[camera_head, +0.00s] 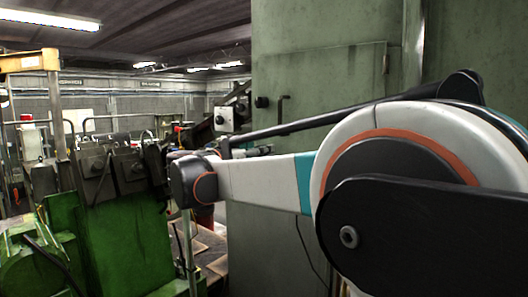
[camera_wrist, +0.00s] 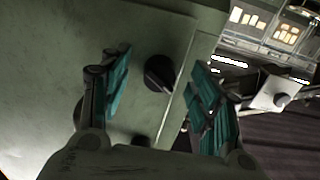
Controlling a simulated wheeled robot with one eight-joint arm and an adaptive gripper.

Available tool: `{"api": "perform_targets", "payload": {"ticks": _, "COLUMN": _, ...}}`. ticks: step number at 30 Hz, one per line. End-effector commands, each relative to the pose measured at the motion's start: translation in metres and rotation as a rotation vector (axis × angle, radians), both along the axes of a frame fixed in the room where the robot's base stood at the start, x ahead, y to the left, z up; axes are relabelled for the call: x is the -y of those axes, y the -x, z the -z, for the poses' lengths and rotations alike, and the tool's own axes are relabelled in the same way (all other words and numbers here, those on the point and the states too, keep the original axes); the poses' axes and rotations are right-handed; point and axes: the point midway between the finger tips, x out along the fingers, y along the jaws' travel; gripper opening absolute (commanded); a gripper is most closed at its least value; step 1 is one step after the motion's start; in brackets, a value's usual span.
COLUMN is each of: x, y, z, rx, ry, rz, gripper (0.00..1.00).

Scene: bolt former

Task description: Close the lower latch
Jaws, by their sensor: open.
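A dark round latch knob (camera_wrist: 160,73) sits on a grey-green cabinet panel, close to the panel's edge, in the wrist view. My gripper (camera_wrist: 161,62) is open, with one teal-padded finger to each side of the knob in the picture. Contact with the knob does not show. Another dark knob-like part (camera_wrist: 141,141) shows low, partly hidden by my gripper. In the head view, a dark latch (camera_head: 262,102) is on the grey-green cabinet (camera_head: 325,85), above my arm. My arm hides the cabinet area below it, and my fingers cannot be made out there.
A bent dark handle (camera_head: 283,108) is beside the latch in the head view. A pale control box (camera_head: 232,120) stands left of the cabinet edge; a pale box with a knob (camera_wrist: 275,95) shows right in the wrist view. Green machinery (camera_head: 125,240) fills the lower left.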

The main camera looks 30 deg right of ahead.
Motion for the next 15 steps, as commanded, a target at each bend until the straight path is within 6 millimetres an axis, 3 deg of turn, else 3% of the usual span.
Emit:
{"api": "perform_targets", "payload": {"ticks": 1, "x": 0.0000, "y": 0.0000, "z": 0.0000, "rx": 0.000, "ry": 0.000, "rz": 0.000, "gripper": 0.57}}
{"api": "perform_targets", "payload": {"ticks": 6, "x": 0.0000, "y": 0.0000, "z": 0.0000, "rx": -0.001, "ry": 0.000, "rz": 0.000, "gripper": 0.18}}
{"api": "perform_targets", "payload": {"ticks": 9, "x": 0.0000, "y": 0.0000, "z": 0.0000, "rx": -0.002, "ry": 0.001, "rz": 0.000, "gripper": 0.00}}
{"api": "perform_targets", "payload": {"ticks": 15, "x": 0.0000, "y": -0.0001, "z": 0.0002, "rx": -0.044, "ry": 0.016, "rz": 0.000, "gripper": 0.00}}
